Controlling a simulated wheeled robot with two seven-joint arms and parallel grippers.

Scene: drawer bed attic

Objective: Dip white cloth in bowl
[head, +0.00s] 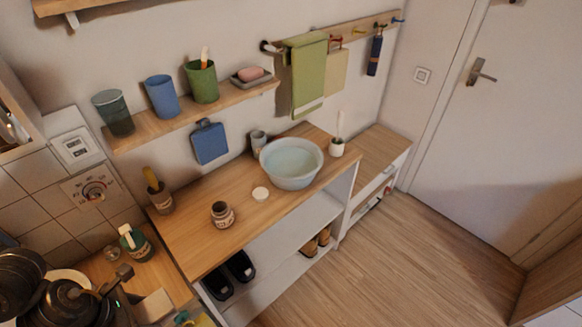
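A pale whitish bowl (291,170) with water in it stands upright on the wooden top of a shelf unit, near its right end. I cannot make out a clearly white cloth. A beige cloth (335,72) hangs from the wall rail, partly hidden behind a longer green towel (307,75) with a light stripe. No gripper of mine can be made out in the head view.
A shelf with cups (202,82) hangs above. Dark kettle-like shapes (72,303) fill the lower left. Floor at right is clear.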

